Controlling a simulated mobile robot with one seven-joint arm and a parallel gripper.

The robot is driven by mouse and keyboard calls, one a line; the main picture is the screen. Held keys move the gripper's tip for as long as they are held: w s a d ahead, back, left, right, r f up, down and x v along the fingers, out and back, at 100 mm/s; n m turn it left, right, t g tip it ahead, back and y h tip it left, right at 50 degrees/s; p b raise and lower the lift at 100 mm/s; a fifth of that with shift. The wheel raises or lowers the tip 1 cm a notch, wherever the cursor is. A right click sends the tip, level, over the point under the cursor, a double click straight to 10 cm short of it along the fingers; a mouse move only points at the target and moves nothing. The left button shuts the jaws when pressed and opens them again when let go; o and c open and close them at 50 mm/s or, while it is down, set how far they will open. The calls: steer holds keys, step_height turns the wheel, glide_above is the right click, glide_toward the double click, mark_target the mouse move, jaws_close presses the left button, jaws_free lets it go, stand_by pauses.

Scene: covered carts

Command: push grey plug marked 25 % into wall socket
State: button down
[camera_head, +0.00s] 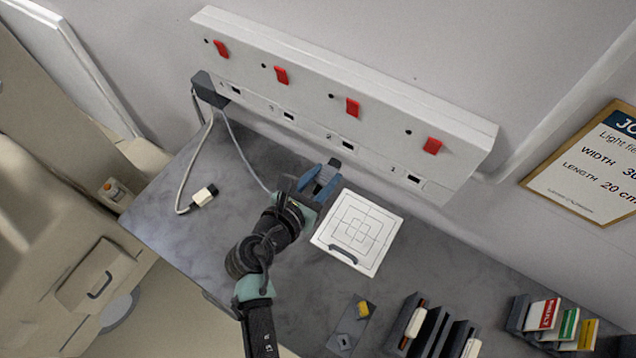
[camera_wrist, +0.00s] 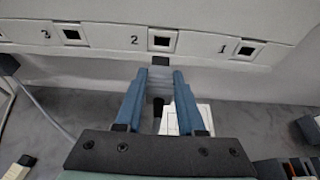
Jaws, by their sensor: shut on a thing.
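My gripper (camera_head: 320,181) is shut on a dark grey plug (camera_head: 335,163). In the wrist view the plug (camera_wrist: 160,68) sticks out beyond the blue fingers (camera_wrist: 155,92); no marking on it is readable. A grey cable runs from the gripper area to a dark block at the strip's left end. The white wall socket strip (camera_head: 270,74) has several square openings. In the wrist view the plug's tip is just below the opening of socket 2 (camera_wrist: 161,41), and a gap seems to remain. Socket 1 (camera_wrist: 246,50) is to the right, socket 3 (camera_wrist: 71,34) to the left.
A white plug (camera_head: 205,194) lies on the grey top on a pale cable from the dark block (camera_head: 210,89). A white square panel (camera_head: 358,232) lies right of my gripper. Dark racks (camera_head: 430,328) stand at the front right. Red switches (camera_head: 352,108) line the strip.

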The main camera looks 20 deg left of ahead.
steer(key=shift+w+d, duration=0.25)
steer(key=shift+w, duration=0.75)
steer(key=shift+w+d, duration=0.1)
steer(key=shift+w, duration=0.45)
steer(key=shift+r+p, duration=0.1)
steer(key=shift+p, duration=0.8)
stand_by(0.4)
steer(key=shift+w+d, duration=0.2)
steer(key=shift+w, duration=0.65)
steer(key=shift+w+d, duration=0.15)
steer(key=shift+w, duration=0.65)
steer(key=shift+c, duration=2.2)
jaws_free()
steer(key=b, duration=0.2)
glide_toward(335, 163)
steer(key=shift+s+r, duration=0.25)
steer(key=shift+r, duration=0.6)
